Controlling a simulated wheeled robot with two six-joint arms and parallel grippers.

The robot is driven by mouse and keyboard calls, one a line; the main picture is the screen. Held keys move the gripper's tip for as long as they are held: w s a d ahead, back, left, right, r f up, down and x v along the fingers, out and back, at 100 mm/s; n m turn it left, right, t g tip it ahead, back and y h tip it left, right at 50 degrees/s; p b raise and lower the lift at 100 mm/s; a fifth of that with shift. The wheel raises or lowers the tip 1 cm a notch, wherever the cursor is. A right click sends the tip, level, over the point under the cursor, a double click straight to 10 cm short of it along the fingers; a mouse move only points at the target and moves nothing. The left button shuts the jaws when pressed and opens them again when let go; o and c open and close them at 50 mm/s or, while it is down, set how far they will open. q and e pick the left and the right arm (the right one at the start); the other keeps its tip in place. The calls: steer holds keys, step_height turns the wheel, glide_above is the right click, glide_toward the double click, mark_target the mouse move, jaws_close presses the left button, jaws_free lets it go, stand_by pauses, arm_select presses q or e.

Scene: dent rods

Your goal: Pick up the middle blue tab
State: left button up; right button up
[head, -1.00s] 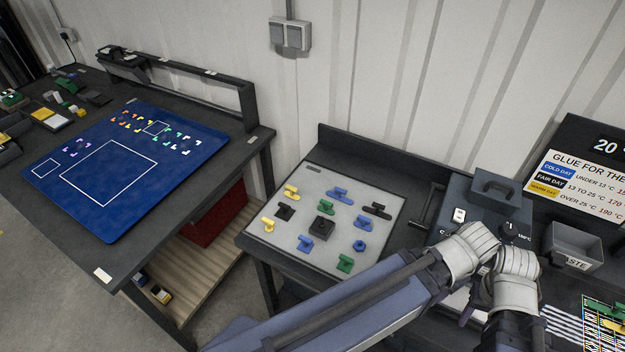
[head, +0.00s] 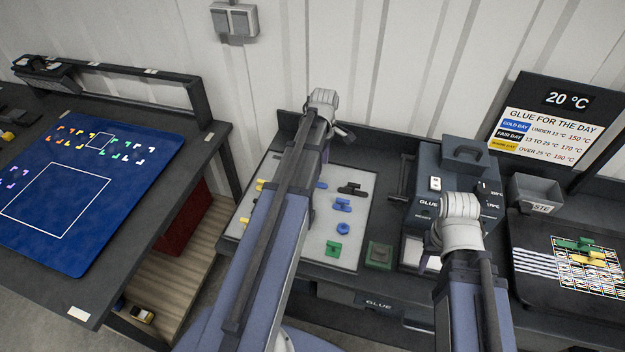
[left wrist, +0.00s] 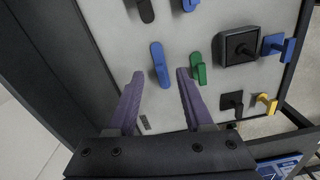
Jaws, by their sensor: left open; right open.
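In the left wrist view, my open left gripper (left wrist: 160,88) is above the grey board (left wrist: 110,25). A long blue tab (left wrist: 159,63) lies just beyond and between its fingertips, with a green tab (left wrist: 197,68) beside it at right. Another blue tab (left wrist: 190,4) is cut off at the top edge, and a third (left wrist: 278,45) lies at the right. My right gripper (head: 428,260) hangs empty in front of the glue machine.
A black block (left wrist: 238,45), black tabs and a yellow tab (left wrist: 265,103) share the board. In the head view, a blue round piece (head: 343,228) and a green tab (head: 333,248) lie nearer. The glue machine (head: 455,165), waste bin (head: 535,192) and sign (head: 550,130) stand right.

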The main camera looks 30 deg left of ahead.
arm_select(q)
steer(key=shift+w+a+n, duration=0.2)
steer(key=shift+a+n, duration=0.7)
steer(key=shift+a, duration=0.35)
steer(key=f+b, duration=0.8)
steer(key=shift+s, duration=0.3)
arm_select(e)
step_height(320, 180, down, 8)
arm_select(q)
steer(key=shift+r, duration=0.1)
arm_select(e)
steer(key=shift+r, duration=0.1)
arm_select(q)
steer(key=shift+c, duration=0.3)
jaws_close()
